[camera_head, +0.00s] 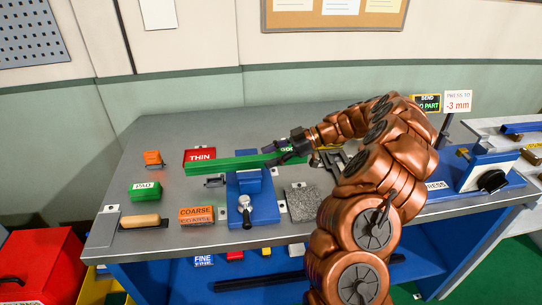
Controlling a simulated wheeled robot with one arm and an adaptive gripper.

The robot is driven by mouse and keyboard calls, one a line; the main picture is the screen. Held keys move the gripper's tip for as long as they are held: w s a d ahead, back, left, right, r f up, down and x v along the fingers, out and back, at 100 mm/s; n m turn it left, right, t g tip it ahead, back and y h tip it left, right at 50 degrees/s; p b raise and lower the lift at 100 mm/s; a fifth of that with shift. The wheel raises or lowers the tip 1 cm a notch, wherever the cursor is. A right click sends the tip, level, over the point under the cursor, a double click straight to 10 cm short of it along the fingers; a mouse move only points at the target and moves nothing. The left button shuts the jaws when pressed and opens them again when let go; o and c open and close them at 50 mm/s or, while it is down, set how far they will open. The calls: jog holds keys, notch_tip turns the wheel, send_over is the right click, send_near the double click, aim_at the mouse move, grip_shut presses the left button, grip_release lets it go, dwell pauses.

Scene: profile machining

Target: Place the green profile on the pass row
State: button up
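The green profile (225,163) is a long bar lying nearly level in the picture, crossing the top of a blue fixture (262,213) on the grey bench. My gripper (273,152) is at the right part of the profile, reaching in from the right. Its dark fingers point left and overlap the bar in the picture. I cannot tell whether they are closed on it or just beside it. The arm and gripper hide part of the bench and of the profile's right end. I cannot make out a marked pass row.
A red THIN plate (200,155) and a partly hidden green plate (287,149) lie behind the profile. A green PAD block (144,191), orange COARSE block (197,215) and wooden-handled tool (140,221) are at left. A blue press (487,174) stands at right.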

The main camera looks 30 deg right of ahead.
jog(key=shift+p, duration=1.05)
jog(key=b+v, duration=0.2)
jog(key=v, duration=0.1)
jog(key=b+v, duration=0.1)
jog(key=v, duration=0.2)
jog(key=shift+d+f+b, duration=0.15)
jog(key=shift+d+b, duration=0.15)
jog(key=shift+b, duration=0.1)
jog(key=shift+s+d+r, duration=0.3)
jog(key=shift+d+r, duration=0.1)
